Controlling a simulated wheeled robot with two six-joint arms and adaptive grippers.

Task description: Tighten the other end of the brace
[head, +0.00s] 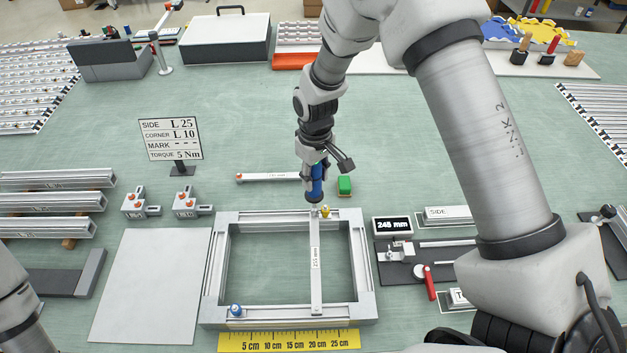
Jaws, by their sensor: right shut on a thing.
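My right gripper (318,164) is shut on a blue driver (316,188), which it holds nearly upright. The driver's tip points down at the far end of the brace (316,262); I cannot tell if it touches the screw there. The brace is a flat labelled bar that crosses the rectangular aluminium frame (218,270) from its far rail to its near rail, right of the middle. A small yellow piece (326,211) sits beside the brace's far end. A small blue piece (236,310) is at the frame's near left corner. My left gripper is out of view.
A sign (171,139) and corner brackets (140,203) stand left. A 245 mm display (392,225) and a red-handled fixture (430,283) are right. A yellow ruler (290,341) lies in front.

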